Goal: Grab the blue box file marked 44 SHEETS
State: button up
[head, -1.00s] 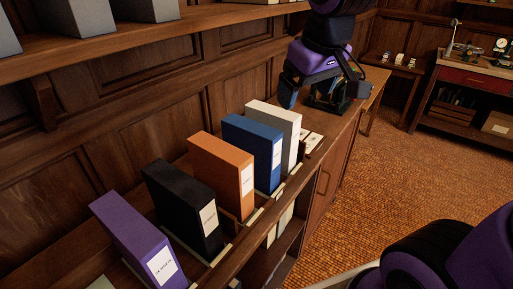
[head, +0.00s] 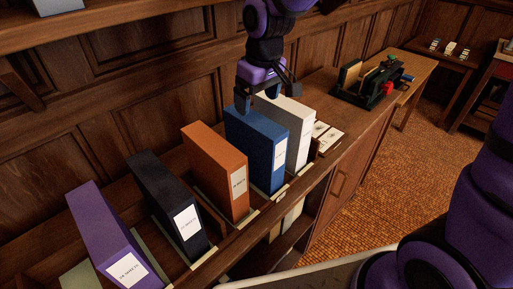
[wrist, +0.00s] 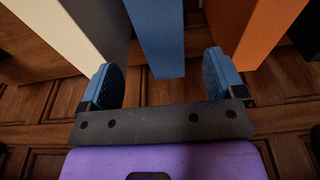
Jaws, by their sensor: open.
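The blue box file (head: 255,145) stands upright on the wooden cabinet, between an orange file (head: 213,168) and a white file (head: 289,128). Its white label faces the front, with print too small to read. My gripper (head: 266,97) is open and empty, over the top back part of the blue file. In the wrist view the blue file (wrist: 158,38) lies ahead, between the lines of my two blue fingertips (wrist: 162,78). The white file (wrist: 78,30) is beyond the left finger and the orange file (wrist: 262,32) beyond the right one. I cannot tell whether a finger touches anything.
A black file (head: 163,200) and a purple file (head: 100,232) stand further left in the row. Small labelled boxes (head: 323,137) lie right of the white file. A shelf (head: 120,22) overhangs along the panelled wall. A dark rack (head: 368,85) stands farther back.

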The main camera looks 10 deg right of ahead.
aim_at(254, 119)
jog(key=f, duration=0.6)
jog(key=w+a+f, duration=0.1)
jog(key=f, duration=0.2)
jog(key=shift+f, duration=0.1)
grip_shut()
